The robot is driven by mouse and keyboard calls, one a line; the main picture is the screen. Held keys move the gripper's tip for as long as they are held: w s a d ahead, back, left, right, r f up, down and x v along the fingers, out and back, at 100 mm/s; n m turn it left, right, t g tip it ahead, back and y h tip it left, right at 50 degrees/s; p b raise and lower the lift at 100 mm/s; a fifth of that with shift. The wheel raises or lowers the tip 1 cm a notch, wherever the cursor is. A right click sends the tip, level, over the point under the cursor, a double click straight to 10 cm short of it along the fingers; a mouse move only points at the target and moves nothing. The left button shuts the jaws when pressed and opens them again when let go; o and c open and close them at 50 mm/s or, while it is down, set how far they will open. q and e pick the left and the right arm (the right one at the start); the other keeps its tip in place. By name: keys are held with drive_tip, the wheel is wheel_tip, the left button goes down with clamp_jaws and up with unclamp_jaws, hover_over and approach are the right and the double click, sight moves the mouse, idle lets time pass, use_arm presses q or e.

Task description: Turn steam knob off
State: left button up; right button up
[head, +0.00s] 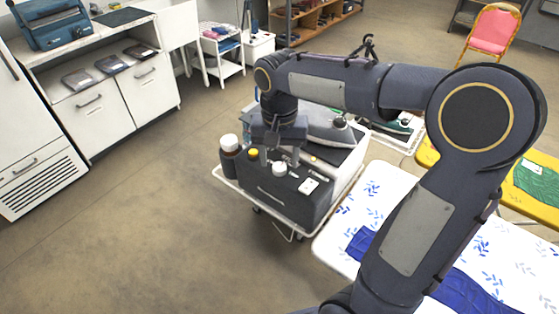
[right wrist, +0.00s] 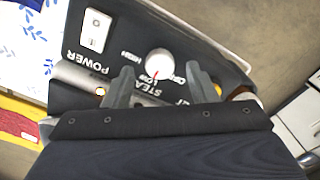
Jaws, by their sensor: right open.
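The steam knob (right wrist: 159,61) is a round white dial on the dark panel of the steam station (head: 270,202). In the right wrist view a thin red mark on it points towards the lettering at its lower edge. That lettering is upside down and partly covered. The knob also shows small in the head view (head: 279,169). My right gripper (head: 279,156) is open above the panel. In the right wrist view its two fingers (right wrist: 161,72) are on either side of the knob, with gaps visible. I cannot tell how high the fingertips are. My left gripper is not in view.
A white power switch (right wrist: 96,31) is beside the knob. An ironing board (head: 376,187) with blue cloth is at right. The floor on the left is clear.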

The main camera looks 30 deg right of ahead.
drive_tip(key=shift+f, duration=0.8)
drive_tip(key=c, duration=1)
drive_tip(key=shift+o, duration=0.2)
drive_tip(key=shift+n, duration=0.4)
drive_tip(key=n+p, duration=0.1)
drive_tip(key=n, duration=0.5)
drive_tip(key=shift+n+p, duration=0.3)
drive_tip(key=n+p, duration=0.1)
drive_tip(key=n, duration=0.5)
drive_tip(key=shift+n, duration=0.4)
